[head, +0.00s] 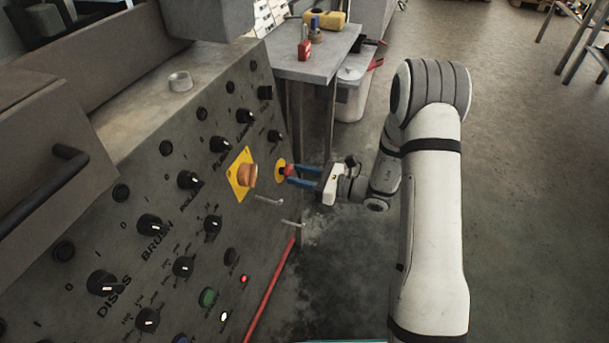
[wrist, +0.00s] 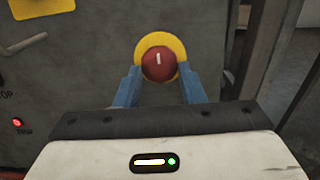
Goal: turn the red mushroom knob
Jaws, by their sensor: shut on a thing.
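The red mushroom knob (wrist: 158,65) sits on a round yellow plate (wrist: 177,45) on the grey control panel, with a short white mark on its face. In the head view the knob (head: 281,171) is at the panel's right edge, partly hidden by the fingers. My gripper (head: 289,175) reaches it from the right with blue fingers. In the wrist view my gripper (wrist: 160,82) has one finger on each side of the knob, shut on it.
An orange knob on a yellow square plate (head: 242,174) is just left of it, with metal levers (head: 268,200) below. Several black rotary knobs cover the panel (head: 130,190). A grey table (head: 318,62) stands behind.

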